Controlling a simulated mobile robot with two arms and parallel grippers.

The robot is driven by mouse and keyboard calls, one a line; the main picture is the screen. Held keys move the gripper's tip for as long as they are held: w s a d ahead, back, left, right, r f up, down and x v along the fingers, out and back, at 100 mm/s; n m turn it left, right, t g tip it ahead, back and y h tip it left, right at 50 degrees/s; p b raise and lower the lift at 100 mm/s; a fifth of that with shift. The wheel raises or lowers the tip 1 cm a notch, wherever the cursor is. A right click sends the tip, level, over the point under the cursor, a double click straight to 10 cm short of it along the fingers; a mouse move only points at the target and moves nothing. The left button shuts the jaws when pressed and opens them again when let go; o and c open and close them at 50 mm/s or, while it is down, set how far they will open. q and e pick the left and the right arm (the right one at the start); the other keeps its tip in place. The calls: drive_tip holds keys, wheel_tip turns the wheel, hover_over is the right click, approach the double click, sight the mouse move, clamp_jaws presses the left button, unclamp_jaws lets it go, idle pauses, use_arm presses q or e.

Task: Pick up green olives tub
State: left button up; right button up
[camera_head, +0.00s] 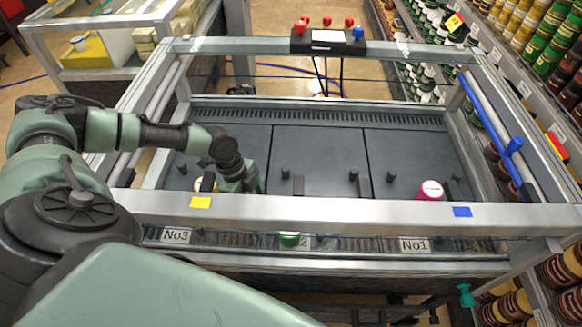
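No tub can be identified for certain as the green olives tub. A small green round thing (290,239) shows just below the front rail, partly covering the No2 label. A tub with a pink side and white top (430,190) stands at the right of the dark machine bed. A small white and yellow thing (206,183) sits at the left, mostly hidden by the rail and my arm. My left gripper (246,182) points down over the left part of the bed, just right of that thing. Its fingertips are too unclear to read. My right gripper is out of view.
A metal frame with a front rail (340,212) surrounds the dark bed (318,150). Small dark posts stand along the bed. A control box (328,40) is at the back. Stocked shelves (540,40) line the right. The bed's middle is mostly clear.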

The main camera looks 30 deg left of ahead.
use_arm(q)
drive_tip(key=d+p, duration=0.1)
drive_tip(key=d, duration=0.2)
drive_tip(key=w+d+p, duration=0.1)
drive_tip(key=d, duration=0.2)
drive_tip(key=d+p, duration=0.1)
drive_tip(key=d, duration=0.2)
drive_tip(key=shift+w+r, duration=0.2)
drive_tip(key=shift+w, duration=0.05)
drive_tip(key=shift+w+d+f, duration=0.1)
drive_tip(key=shift+d+f, duration=0.05)
drive_tip(key=shift+d, duration=0.3)
drive_tip(key=p+x, duration=0.1)
drive_tip(key=x, duration=0.4)
drive_tip(key=shift+c, duration=0.3)
drive_tip(key=c, duration=1.4)
